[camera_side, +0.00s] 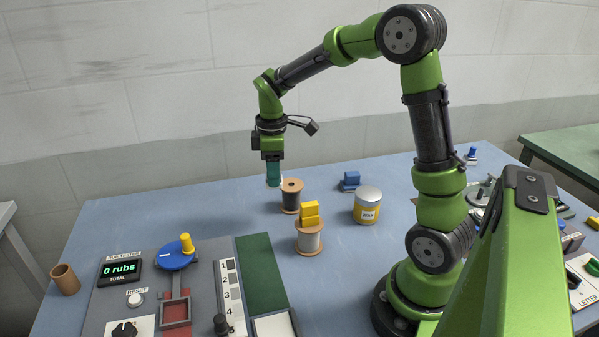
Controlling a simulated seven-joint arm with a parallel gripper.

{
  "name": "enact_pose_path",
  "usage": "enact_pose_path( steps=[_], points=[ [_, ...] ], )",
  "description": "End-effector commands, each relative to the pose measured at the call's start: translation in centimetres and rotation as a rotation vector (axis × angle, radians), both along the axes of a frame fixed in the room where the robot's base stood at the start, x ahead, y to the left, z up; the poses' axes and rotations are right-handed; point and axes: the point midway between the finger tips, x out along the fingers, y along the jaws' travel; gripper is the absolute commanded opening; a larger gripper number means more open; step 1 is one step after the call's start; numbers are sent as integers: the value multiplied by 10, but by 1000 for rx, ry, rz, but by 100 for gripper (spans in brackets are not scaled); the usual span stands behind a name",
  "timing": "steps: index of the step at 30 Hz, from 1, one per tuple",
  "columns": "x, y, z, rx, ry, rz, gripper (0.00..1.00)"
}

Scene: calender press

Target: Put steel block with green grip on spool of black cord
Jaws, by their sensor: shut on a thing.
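My gripper (272,158) points down and is shut on the steel block with green grip (273,175). The block hangs above the table, just left of the spool of black cord (291,197), and its lower end is about level with the spool's top in the picture. I cannot tell whether block and spool touch. The spool stands upright on the blue table, with a tan top and nothing on it. Most of the block's steel part is small and hard to make out.
A spool of pale cord (309,240) with a yellow block (310,213) on top stands in front. A yellow tin (367,207) and a blue block (349,181) stand to the right. The rub tester (121,270) is front left. The table's back left is clear.

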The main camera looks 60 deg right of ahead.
Motion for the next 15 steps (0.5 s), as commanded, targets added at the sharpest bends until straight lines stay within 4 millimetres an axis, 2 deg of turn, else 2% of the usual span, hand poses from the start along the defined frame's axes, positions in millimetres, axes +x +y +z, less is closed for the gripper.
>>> enact_pose_path(
  steps=[1,3,6,9,12,15],
  points=[
    [3,-26,8,-3,-3,-11,9],
    [4,-52,19,-5,-1,3,9],
    [4,-80,34,-6,2,44,9],
    [5,-89,45,-3,6,107,9],
    [5,-89,50,3,11,164,9],
    [4,-87,45,12,22,197,9]
  ],
)
